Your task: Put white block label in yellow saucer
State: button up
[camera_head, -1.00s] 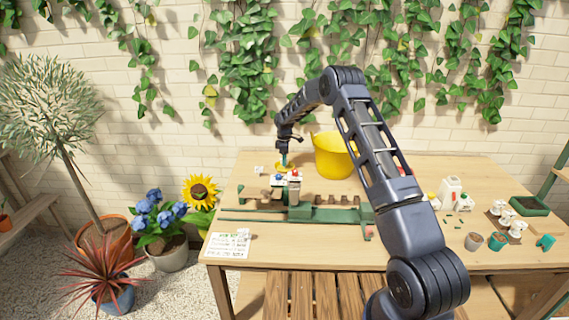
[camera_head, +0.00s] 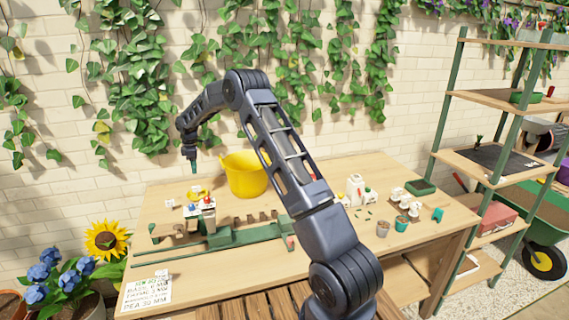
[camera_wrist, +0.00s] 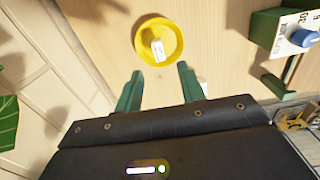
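The yellow saucer (camera_wrist: 174,28) lies on the wooden table near the top middle of the wrist view. A small white block label (camera_wrist: 158,50) with dark print is inside it, tilted toward the rim nearer my gripper. In the head view the saucer (camera_head: 204,190) is small, behind the white station with red and blue knobs. My gripper (camera_wrist: 160,88) has its two green fingers wide apart with nothing between them. In the head view my gripper (camera_head: 190,166) hangs in the air above the saucer, clear of it.
A large yellow pot (camera_head: 245,176) stands right of the saucer. The knobbed station (camera_head: 201,208) and a green rack (camera_head: 245,234) are in front. A small white card (camera_head: 170,203) is left of the saucer. Small pots and a white bottle (camera_head: 355,187) are at the right.

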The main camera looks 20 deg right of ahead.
jog(key=s+d+r+m, duration=0.1)
jog(key=s+d+r, duration=0.25)
jog(key=r, duration=0.25)
jog(key=s+d+r+m+t, duration=0.1)
jog(key=s+d+r+m, duration=0.1)
jog(key=s+d+r, duration=0.3)
jog(key=s+d+r+m, duration=0.1)
jog(key=s+d+r, duration=0.15)
jog(key=r, duration=0.45)
jog(key=s+d+r+m+t, duration=0.1)
jog(key=s+d+r+m, duration=0.3)
jog(key=s+d+r, duration=0.75)
jog(key=s+d+m+t, duration=0.1)
jog(key=s+d+m, duration=0.15)
jog(key=s, duration=0.55)
jog(key=s+d+m, duration=0.2)
jog(key=s+d, duration=0.1)
jog(key=s, duration=0.6)
jog(key=s+d+f+m, duration=0.2)
jog(key=s, duration=0.6)
jog(key=s+d+f+m+t, duration=0.1)
jog(key=s+d+f+m, duration=0.2)
jog(key=s, duration=0.6)
jog(key=shift+s+f+t, duration=0.15)
jog(key=shift+s+t, duration=0.15)
